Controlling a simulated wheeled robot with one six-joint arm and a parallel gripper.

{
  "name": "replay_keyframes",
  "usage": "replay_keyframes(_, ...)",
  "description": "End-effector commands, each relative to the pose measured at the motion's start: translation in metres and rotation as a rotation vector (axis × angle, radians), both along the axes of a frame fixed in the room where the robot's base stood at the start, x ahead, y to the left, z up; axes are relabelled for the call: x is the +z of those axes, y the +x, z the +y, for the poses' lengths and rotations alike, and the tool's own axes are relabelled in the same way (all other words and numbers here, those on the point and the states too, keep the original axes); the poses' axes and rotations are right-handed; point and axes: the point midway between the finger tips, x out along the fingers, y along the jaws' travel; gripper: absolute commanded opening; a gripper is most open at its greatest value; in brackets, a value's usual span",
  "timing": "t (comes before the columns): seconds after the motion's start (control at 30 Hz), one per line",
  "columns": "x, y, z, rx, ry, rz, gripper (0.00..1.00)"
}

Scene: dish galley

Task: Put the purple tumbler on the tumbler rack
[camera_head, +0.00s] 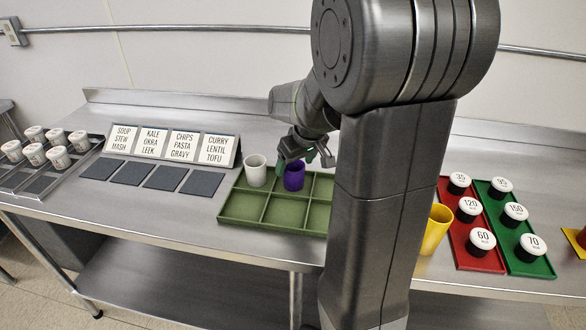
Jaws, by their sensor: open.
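The purple tumbler (294,177) stands upright in a back compartment of the green tumbler rack (262,225). My gripper (303,160) is open at the tumbler's rim, just above and behind it. Whether the fingers touch the tumbler I cannot tell. A white tumbler (256,170) stands in the compartment to the left. The front compartments that show are empty. My arm hides the right end of the rack.
A yellow tumbler (435,229) stands right of my arm, partly hidden. Red (479,261) and green (530,266) trays hold numbered lidded jars. A menu sign (170,145) and dark square mats (128,173) lie left. Lidded cups (57,157) stand far left.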

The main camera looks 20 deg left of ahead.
Motion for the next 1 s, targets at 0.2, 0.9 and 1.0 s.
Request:
replay_keyframes(0.2,0.044,-0.008,-0.015,0.0,0.003,-0.006,0.74)
replay_keyframes(0.9,0.076,-0.016,-0.027,0.001,-0.001,-0.001,0.74)
replay_keyframes(1.0,0.076,-0.016,-0.027,0.001,-0.001,-0.001,0.74)
